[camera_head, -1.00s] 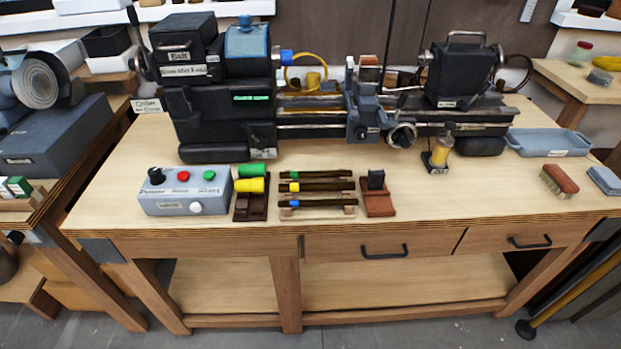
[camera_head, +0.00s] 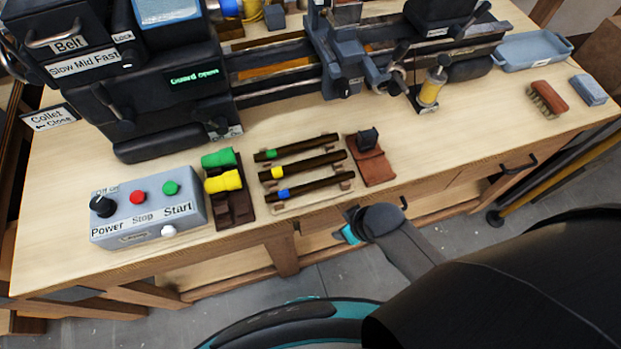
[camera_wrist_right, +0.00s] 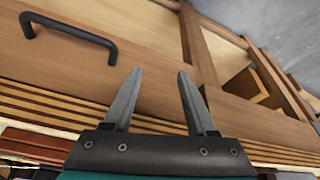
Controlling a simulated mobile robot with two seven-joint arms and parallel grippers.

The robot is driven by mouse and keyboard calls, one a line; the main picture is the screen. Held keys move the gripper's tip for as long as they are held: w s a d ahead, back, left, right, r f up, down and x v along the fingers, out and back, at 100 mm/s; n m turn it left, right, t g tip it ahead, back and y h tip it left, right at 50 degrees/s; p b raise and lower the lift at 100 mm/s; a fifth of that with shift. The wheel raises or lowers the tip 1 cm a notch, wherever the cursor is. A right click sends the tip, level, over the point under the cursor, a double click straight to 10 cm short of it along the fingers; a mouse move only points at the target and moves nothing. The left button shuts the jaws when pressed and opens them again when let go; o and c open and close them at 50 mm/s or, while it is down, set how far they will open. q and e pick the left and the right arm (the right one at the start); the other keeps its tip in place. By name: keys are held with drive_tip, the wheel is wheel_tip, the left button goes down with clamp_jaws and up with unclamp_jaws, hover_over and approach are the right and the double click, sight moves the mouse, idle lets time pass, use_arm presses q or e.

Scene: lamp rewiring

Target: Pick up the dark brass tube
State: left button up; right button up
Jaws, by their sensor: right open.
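Three dark brass-brown tubes lie side by side on small wooden rests on the bench in the head view. The back tube (camera_head: 310,145) has a green band, the middle tube (camera_head: 318,162) a yellow band, the front tube (camera_head: 318,184) a blue band. My right gripper (camera_wrist_right: 157,72) is open and empty in the right wrist view, in front of the drawer front and bench edge. In the head view my right arm reaches to just before the bench's front edge, apart from the tubes; its fingers are hard to make out there. My left gripper is not in view.
A control box (camera_head: 150,210) and a dark holder (camera_head: 236,207) with green and yellow pieces stand left of the tubes. A brown pad (camera_head: 372,167) with a black block lies right of them. The lathe (camera_head: 350,60) stands behind. A drawer handle (camera_wrist_right: 70,35) is near my right gripper.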

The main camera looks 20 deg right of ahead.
drive_tip(key=w+a+r+n+y+p, duration=0.1)
drive_tip(key=w+a+r+n+y, duration=0.3)
drive_tip(key=r, duration=0.8)
drive_tip(key=a+r+n+h+p, duration=0.1)
drive_tip(key=a+r+n, duration=0.1)
drive_tip(key=r+n, duration=0.65)
drive_tip(key=n+g, duration=0.2)
hover_over(311, 185)
drive_tip(key=s+d, duration=0.1)
drive_tip(key=d, duration=0.1)
drive_tip(key=f, duration=0.4)
drive_tip(key=shift+d+b, duration=0.2)
drive_tip(key=shift+b, duration=0.1)
drive_tip(key=shift+x, duration=2.55)
clamp_jaws()
